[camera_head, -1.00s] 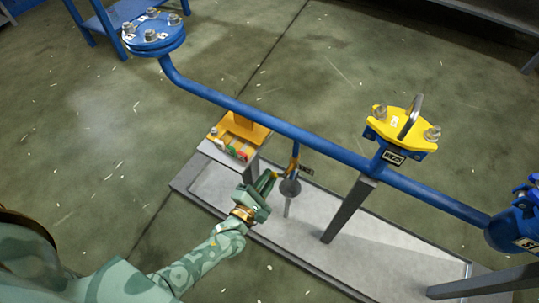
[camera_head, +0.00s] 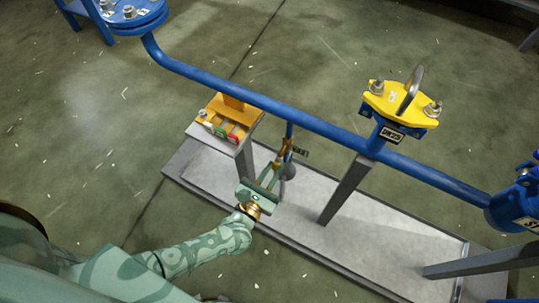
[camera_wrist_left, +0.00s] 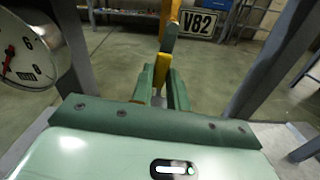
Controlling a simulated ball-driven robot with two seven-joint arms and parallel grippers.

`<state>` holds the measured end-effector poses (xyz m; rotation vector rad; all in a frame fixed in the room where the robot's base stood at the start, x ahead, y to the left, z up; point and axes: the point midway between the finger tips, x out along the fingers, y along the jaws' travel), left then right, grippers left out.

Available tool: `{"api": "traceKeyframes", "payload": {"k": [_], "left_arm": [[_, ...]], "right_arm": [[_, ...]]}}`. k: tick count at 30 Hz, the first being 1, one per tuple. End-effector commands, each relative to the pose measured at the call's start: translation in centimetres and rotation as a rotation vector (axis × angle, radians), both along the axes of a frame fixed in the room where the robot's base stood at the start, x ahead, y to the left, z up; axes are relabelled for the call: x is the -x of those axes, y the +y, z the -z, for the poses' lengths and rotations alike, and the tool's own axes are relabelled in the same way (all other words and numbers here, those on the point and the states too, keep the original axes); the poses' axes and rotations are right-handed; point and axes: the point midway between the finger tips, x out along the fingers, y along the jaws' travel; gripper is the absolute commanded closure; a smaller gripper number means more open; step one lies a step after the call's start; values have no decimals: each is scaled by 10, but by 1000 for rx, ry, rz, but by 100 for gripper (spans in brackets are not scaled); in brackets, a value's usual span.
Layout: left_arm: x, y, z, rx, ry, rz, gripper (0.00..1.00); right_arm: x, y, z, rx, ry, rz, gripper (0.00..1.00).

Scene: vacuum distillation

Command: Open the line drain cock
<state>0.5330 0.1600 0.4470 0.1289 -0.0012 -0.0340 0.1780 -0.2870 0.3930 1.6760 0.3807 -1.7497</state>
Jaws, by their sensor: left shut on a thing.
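The line drain cock (camera_head: 285,147) hangs on a short blue drop under the long blue pipe, with brass-yellow parts. In the left wrist view its yellow lever (camera_wrist_left: 168,38) runs down between my left fingers (camera_wrist_left: 161,85). My left gripper (camera_head: 270,176) is shut on this lever, just below and left of the cock body. The lever's far end and exact angle are partly hidden by the fingers. A black-and-white V82 tag (camera_wrist_left: 199,24) stands behind the cock; it is small in the head view (camera_head: 300,152). My right gripper is not in view.
The blue pipe (camera_head: 330,122) crosses above the grey tray (camera_head: 300,230). A grey post (camera_head: 345,190) stands right of the cock, and a small stand with an orange-topped box (camera_head: 225,118) stands left. A gauge (camera_wrist_left: 30,52) is close at left in the wrist view.

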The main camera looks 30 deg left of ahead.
Motion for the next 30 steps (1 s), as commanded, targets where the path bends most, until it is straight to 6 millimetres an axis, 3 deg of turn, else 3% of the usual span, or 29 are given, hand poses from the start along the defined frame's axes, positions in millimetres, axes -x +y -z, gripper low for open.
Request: {"api": "traceKeyframes", "payload": {"k": [20, 21, 23, 30], "left_arm": [[2, -4, 2, 65, 6, 1, 100], [2, -4, 2, 65, 6, 1, 78], [2, -4, 2, 65, 6, 1, 62], [1, -4, 1, 65, 3, 1, 62]], "right_arm": [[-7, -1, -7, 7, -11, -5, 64], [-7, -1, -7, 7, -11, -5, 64], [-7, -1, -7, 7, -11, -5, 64], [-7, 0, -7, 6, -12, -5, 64]]}}
